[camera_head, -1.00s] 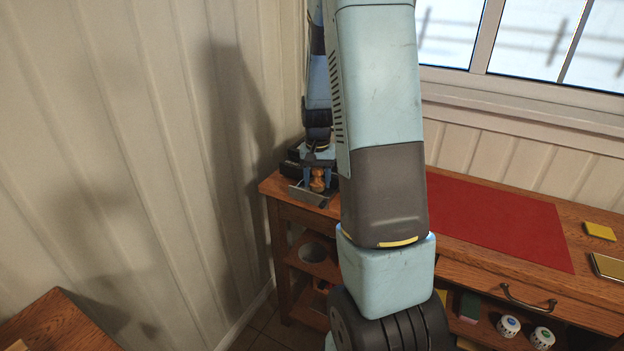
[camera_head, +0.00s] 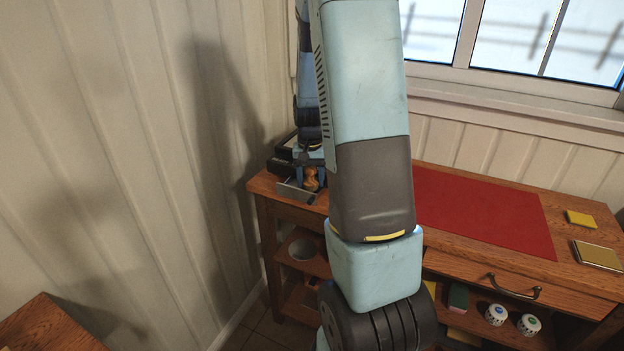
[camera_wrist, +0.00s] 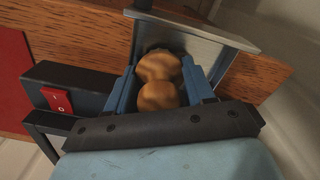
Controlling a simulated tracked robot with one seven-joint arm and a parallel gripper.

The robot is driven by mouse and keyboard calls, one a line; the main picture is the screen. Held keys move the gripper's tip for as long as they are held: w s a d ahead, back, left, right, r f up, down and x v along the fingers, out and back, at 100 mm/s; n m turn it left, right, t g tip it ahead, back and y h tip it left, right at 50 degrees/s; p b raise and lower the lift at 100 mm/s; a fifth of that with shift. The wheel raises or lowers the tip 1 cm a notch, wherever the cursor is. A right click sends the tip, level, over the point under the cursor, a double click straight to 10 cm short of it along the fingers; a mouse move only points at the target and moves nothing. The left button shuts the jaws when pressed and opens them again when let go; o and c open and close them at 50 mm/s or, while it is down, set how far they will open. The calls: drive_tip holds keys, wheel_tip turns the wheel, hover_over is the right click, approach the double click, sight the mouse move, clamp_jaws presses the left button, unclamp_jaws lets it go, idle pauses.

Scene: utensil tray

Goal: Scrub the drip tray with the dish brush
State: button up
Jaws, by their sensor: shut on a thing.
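My gripper (camera_wrist: 160,88) has its blue fingers shut on the dish brush (camera_wrist: 158,95), seen as a rounded, wooden, knob-like handle. Its bristles are hidden. The grey metal drip tray (camera_wrist: 220,42) lies just beyond the fingers, with the brush over or against its near part; I cannot tell if the bristles touch it. In the head view, my gripper (camera_head: 311,171) is at the bench's left end, holding the brush (camera_head: 311,182) beside the drip tray (camera_head: 294,193). My arm hides part of this area.
A black appliance with a red rocker switch (camera_wrist: 57,101) stands left of my gripper in the wrist view. The wooden bench (camera_head: 438,258) carries a red mat (camera_head: 485,212), a yellow sponge-like block (camera_head: 581,219) and a gold-topped box (camera_head: 598,254). The wall is close at left.

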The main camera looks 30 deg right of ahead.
drive_tip(key=shift+w+a+f, duration=0.15)
drive_tip(key=shift+w+a, duration=0.55)
drive_tip(key=shift+w, duration=0.2)
drive_tip(key=shift+w+a, duration=0.35)
drive_tip(key=shift+w, duration=0.2)
drive_tip(key=shift+w+a, duration=0.3)
drive_tip(key=shift+w, duration=0.2)
drive_tip(key=shift+w+d+r, duration=0.1)
drive_tip(key=shift+w+r, duration=0.15)
drive_tip(key=shift+s+d+r, duration=0.1)
drive_tip(key=shift+s+d, duration=0.45)
drive_tip(key=shift+s, duration=0.15)
drive_tip(key=shift+s+d+f, duration=0.15)
drive_tip(key=shift+s+d, duration=0.4)
drive_tip(key=shift+s, duration=0.3)
drive_tip(key=shift+s+d+f, duration=0.15)
drive_tip(key=shift+s+d, duration=0.4)
drive_tip(key=shift+s, duration=0.25)
drive_tip(key=shift+s+r, duration=0.1)
